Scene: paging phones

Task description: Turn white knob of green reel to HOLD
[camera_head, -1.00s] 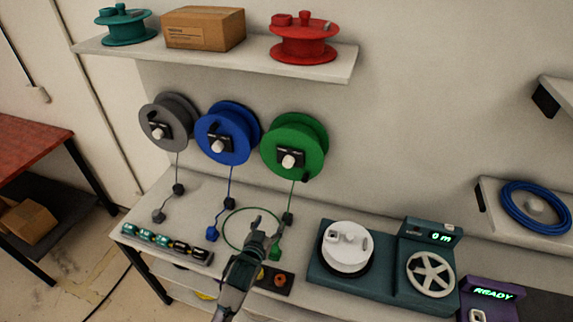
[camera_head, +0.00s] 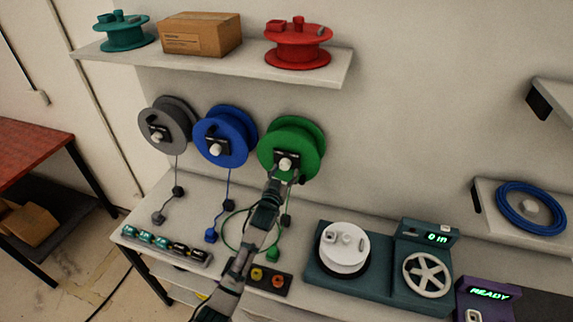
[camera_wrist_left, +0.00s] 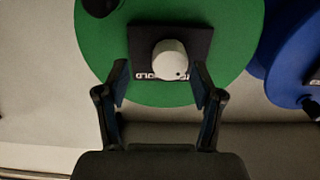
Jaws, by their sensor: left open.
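The green reel (camera_head: 308,138) is mounted on the wall, to the right of the blue and grey reels. Its white knob (camera_head: 285,164) sits on a dark plate at the reel's front. In the left wrist view the white knob (camera_wrist_left: 170,60) lies just beyond and between the fingertips, on the dark plate (camera_wrist_left: 143,38) with partly hidden lettering that appears upside down. A small dark dot shows on the knob's lower right. My left gripper (camera_head: 284,178) is open in front of the reel, just below the knob; its fingers (camera_wrist_left: 160,78) seem not to touch it. My right gripper is not in view.
The blue reel (camera_head: 213,128) hangs close to the left of the green one. A shelf (camera_head: 340,72) with a red reel (camera_head: 298,48) and a carton (camera_head: 200,35) is above. The bench below holds a teal winder (camera_head: 385,285) and a tray of connectors (camera_head: 195,257).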

